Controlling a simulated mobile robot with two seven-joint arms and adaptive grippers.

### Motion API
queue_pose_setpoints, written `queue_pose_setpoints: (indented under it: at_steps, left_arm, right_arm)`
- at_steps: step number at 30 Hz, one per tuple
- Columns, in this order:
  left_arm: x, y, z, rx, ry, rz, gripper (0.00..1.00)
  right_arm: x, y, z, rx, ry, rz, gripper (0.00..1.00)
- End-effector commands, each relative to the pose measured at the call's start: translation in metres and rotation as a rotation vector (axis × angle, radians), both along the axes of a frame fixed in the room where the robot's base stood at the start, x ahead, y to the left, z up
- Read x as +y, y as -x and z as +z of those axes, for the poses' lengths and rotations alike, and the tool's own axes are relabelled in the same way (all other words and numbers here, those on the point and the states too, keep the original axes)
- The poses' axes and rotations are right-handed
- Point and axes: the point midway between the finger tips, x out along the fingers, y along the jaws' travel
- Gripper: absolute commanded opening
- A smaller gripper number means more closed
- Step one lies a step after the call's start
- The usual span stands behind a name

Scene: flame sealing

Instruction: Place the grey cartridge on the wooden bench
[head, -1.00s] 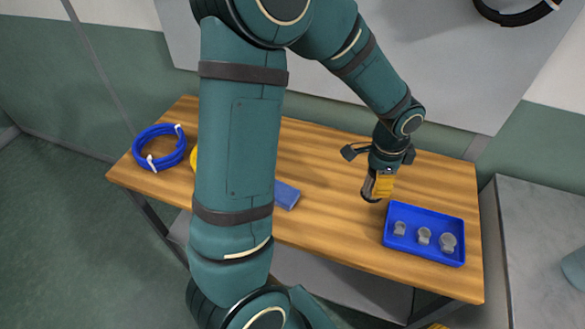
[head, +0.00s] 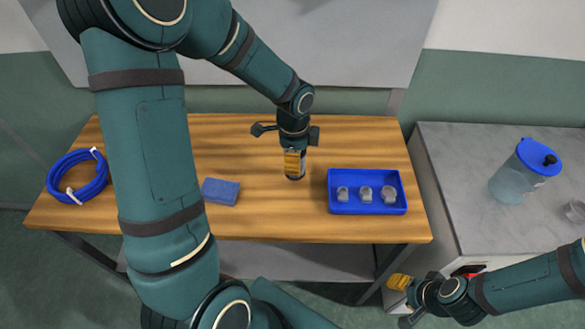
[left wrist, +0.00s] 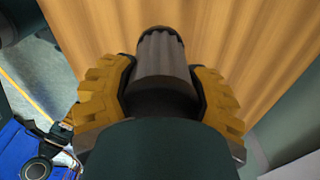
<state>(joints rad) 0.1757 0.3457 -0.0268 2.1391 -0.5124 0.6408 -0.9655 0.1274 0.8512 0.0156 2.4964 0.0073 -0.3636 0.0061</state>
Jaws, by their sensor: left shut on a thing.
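The grey cartridge (left wrist: 165,62), a ribbed grey cylinder with a dark end, sits between the yellow fingers of my left gripper (left wrist: 162,95) in the left wrist view. In the head view my left gripper (head: 295,162) points down over the wooden bench (head: 265,205), shut on the cartridge (head: 295,177). The cartridge's lower end is close to the bench top; I cannot tell whether it touches. My right gripper (head: 400,284), with yellow fingers, is low at the right in front of the bench; its opening is unclear.
A blue tray (head: 368,209) with several grey round-topped pieces is right of the cartridge. A blue block (head: 221,191) lies to its left, and a coiled blue hose (head: 52,183) at the far left. A grey counter (head: 460,170) carries a blue-lidded jug (head: 522,172). Bare wood surrounds the cartridge.

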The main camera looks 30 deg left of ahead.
Motion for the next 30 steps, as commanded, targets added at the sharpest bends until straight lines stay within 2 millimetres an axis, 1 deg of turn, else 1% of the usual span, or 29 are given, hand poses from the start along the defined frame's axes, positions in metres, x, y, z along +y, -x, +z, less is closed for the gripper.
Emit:
queue_pose_setpoints:
  at_steps: [5, 9, 11, 19, 23, 24, 26, 30]
  left_arm:
    - [0.000, 0.000, -0.014, 0.001, 0.000, -0.001, 0.15]
    - [0.000, 0.001, -0.034, 0.002, 0.000, 0.000, 0.15]
    - [0.000, 0.000, -0.040, 0.001, 0.000, 0.000, 0.15]
    - [0.000, 0.000, -0.040, -0.001, 0.000, 0.000, 0.15]
    - [0.000, 0.000, -0.044, -0.001, 0.000, 0.000, 0.15]
    - [0.000, 0.000, -0.043, -0.001, 0.000, 0.000, 0.69]
    - [0.000, 0.000, -0.043, -0.001, 0.000, 0.000, 0.90]
    - [0.000, 0.000, -0.043, -0.001, 0.000, 0.000, 0.90]
  right_arm:
    - [0.000, 0.001, -0.003, 0.002, 0.000, 0.002, 0.47]
    - [0.000, 0.002, -0.008, 0.006, -0.002, 0.004, 0.47]
    - [0.001, 0.003, -0.009, 0.007, -0.002, 0.005, 0.47]
    - [0.001, 0.003, -0.008, 0.006, -0.002, 0.006, 0.47]
    - [0.001, 0.004, -0.012, 0.008, -0.002, 0.006, 0.47]
    - [0.001, 0.004, -0.011, 0.008, -0.002, 0.006, 0.47]
    - [0.001, 0.004, -0.011, 0.008, -0.002, 0.006, 0.47]
    - [0.001, 0.004, -0.010, 0.008, -0.002, 0.006, 0.47]
